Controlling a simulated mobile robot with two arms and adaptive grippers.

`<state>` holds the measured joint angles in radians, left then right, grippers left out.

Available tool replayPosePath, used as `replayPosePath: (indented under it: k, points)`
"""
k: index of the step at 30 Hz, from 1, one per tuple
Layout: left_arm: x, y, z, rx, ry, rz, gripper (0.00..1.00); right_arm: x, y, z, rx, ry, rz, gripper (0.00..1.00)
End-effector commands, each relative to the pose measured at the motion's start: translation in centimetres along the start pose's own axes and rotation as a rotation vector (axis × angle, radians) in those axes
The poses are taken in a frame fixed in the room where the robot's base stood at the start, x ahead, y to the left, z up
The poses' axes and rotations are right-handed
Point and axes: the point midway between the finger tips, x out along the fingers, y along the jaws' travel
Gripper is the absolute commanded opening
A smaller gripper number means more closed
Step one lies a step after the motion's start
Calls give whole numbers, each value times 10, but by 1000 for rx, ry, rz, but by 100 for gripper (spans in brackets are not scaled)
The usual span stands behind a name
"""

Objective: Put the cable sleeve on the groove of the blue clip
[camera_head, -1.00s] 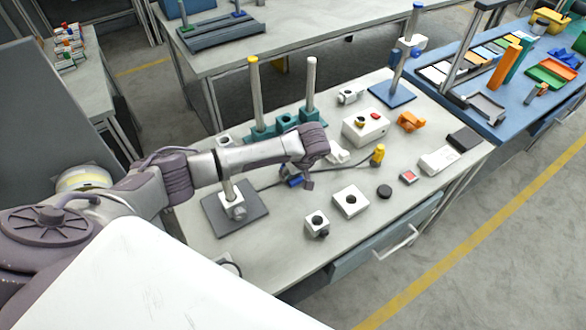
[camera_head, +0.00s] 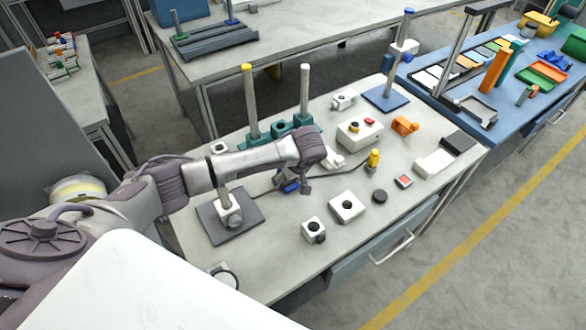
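My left arm comes in from the left over the grey workbench (camera_head: 270,270), and its gripper (camera_head: 306,190) points down at the middle of the bench. The fingers are small and dark, so whether they are open or shut cannot be made out. A small blue part (camera_head: 291,187), likely the blue clip, shows just left of the fingers; its groove is not visible. A dark cable (camera_head: 335,174) runs along the bench from near the gripper toward a yellow-topped part (camera_head: 374,158). No separate sleeve on it can be told. My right gripper is out of view.
A post on a dark plate (camera_head: 247,218) stands left of the gripper. Teal holders with two tall posts (camera_head: 250,100) stand behind. White blocks (camera_head: 347,207), a black puck (camera_head: 379,196) and a white box (camera_head: 360,132) lie around.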

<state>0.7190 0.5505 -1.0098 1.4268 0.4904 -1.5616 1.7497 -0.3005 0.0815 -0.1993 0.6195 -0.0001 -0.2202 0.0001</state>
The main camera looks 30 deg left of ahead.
Motion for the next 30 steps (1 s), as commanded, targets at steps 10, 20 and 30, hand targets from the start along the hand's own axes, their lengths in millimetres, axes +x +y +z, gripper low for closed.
replayPosePath:
  k: [10,20,30]
  points:
    - [-73,1,0,-1,0,5,76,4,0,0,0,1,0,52]
    - [-107,0,0,-1,0,0,76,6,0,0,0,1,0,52]
    - [-108,0,0,-1,0,-1,76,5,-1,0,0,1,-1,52]
